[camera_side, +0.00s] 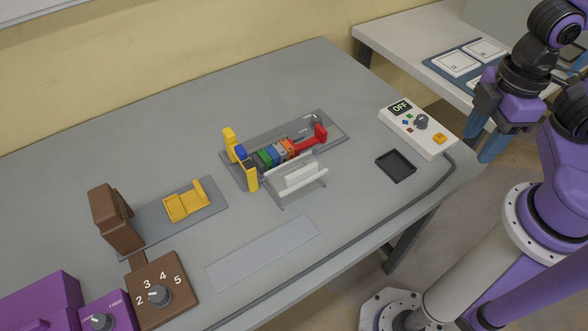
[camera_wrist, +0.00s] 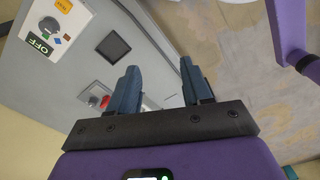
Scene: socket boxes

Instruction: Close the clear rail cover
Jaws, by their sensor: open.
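The clear rail cover (camera_side: 283,189) is a see-through panel with a white bar-like handle (camera_side: 300,175). It appears swung open, leaning toward the front of the table. Behind it, a row of coloured blocks (camera_side: 276,153) sits on a grey base plate (camera_side: 327,125), between a yellow end piece and a red lever (camera_side: 314,138). My gripper (camera_side: 481,142) is open and empty, off the table's right side and far from the cover. In the wrist view its two blue fingers (camera_wrist: 160,68) stand apart; a red part (camera_wrist: 104,101) shows partly behind the left finger.
A white control box (camera_side: 418,130) reading OFF stands at the right, with a cable along the front edge. A black tray (camera_side: 396,166) lies between it and the cover. A yellow holder (camera_side: 185,203), brown block (camera_side: 116,218) and brown dial box (camera_side: 162,291) stand left. A flat grey strip (camera_side: 262,252) lies in front.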

